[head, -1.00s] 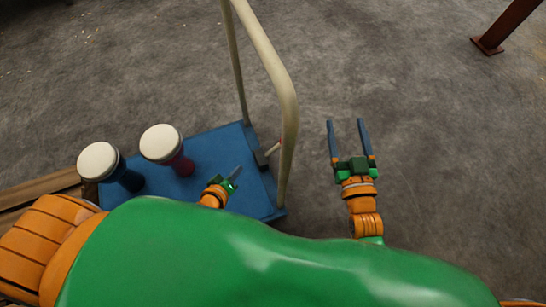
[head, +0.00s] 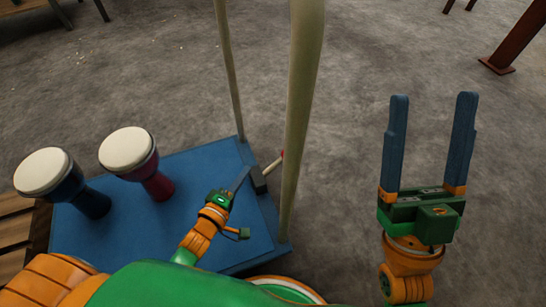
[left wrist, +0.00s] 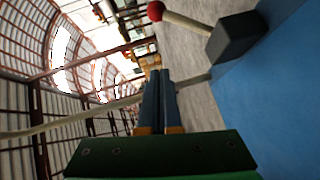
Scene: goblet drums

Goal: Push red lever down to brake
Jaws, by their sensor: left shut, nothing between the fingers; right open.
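The lever has a cream shaft (head: 273,166) rising from a dark block (head: 258,181) on the right part of the blue cart platform (head: 130,230). Its red end shows only as a sliver (head: 283,155) beside the cart handle. In the left wrist view, the red ball (left wrist: 155,11) is at the top, with the shaft (left wrist: 188,24) running to the grey block (left wrist: 233,37). My left gripper (head: 246,170) is shut and empty just left of the block; contact is unclear. Its fingers (left wrist: 159,72) point below the ball in the wrist view. My right gripper (head: 433,97) is open and empty, right of the cart.
The cart's tall cream handle (head: 303,100) stands close to the lever. A dark blue drum (head: 92,202) and a magenta drum (head: 158,186) with cream tops stand on the platform's left. A rust-coloured post (head: 515,40) is at the upper right. Grey floor around is open.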

